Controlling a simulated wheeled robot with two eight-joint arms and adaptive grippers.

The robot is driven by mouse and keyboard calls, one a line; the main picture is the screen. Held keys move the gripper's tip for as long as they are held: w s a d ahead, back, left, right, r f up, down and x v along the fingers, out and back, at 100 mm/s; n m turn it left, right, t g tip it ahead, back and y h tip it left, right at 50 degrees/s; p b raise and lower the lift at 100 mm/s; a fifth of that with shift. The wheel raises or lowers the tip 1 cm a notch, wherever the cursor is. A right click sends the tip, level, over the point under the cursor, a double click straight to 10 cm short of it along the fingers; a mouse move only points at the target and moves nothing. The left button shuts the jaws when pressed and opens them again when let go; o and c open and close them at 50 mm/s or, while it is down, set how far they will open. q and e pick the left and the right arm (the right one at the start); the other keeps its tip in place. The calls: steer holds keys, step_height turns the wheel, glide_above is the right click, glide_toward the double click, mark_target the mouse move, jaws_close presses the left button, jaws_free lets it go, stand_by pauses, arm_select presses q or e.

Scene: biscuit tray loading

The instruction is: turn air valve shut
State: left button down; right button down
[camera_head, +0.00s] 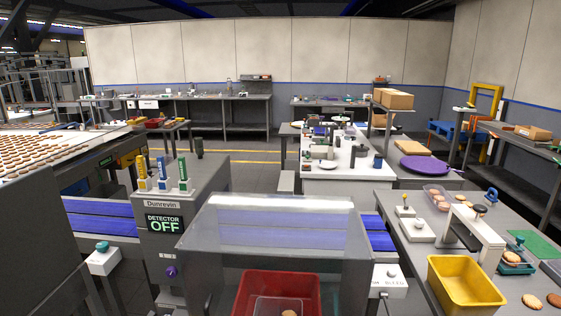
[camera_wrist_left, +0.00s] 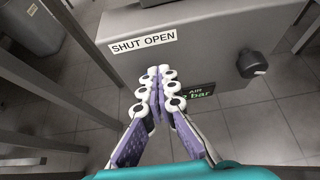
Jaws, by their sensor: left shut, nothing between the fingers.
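In the left wrist view, my left gripper (camera_wrist_left: 158,74) is shut and empty, its purple-padded fingers together in front of a grey cabinet (camera_wrist_left: 215,40). The cabinet carries a white label (camera_wrist_left: 143,44) reading SHUT OPEN, just beyond and left of the fingertips. A dark display (camera_wrist_left: 200,92) reading AIR and bar is partly hidden by the right finger. A black knob (camera_wrist_left: 252,64) sticks out from the cabinet at the right. I cannot tell whether it is the air valve, and I make out no valve handle by the label. Neither gripper shows in the head view.
In the head view, the detector cabinet (camera_head: 160,243) reads OFF and has a purple knob (camera_head: 170,271). A clear hood (camera_head: 270,222) covers the blue belt (camera_head: 100,222). A red crate (camera_head: 249,281) and a yellow bin (camera_head: 463,276) stand in front. Metal legs (camera_wrist_left: 50,65) flank the gripper's left.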

arm_select(q)
steer(key=shift+a, duration=1.15)
steer(key=shift+a+r, duration=0.1)
steer(key=shift+r, duration=0.2)
steer(key=s, duration=0.5)
steer(key=shift+s+a, duration=0.2)
steer(key=shift+s, duration=0.2)
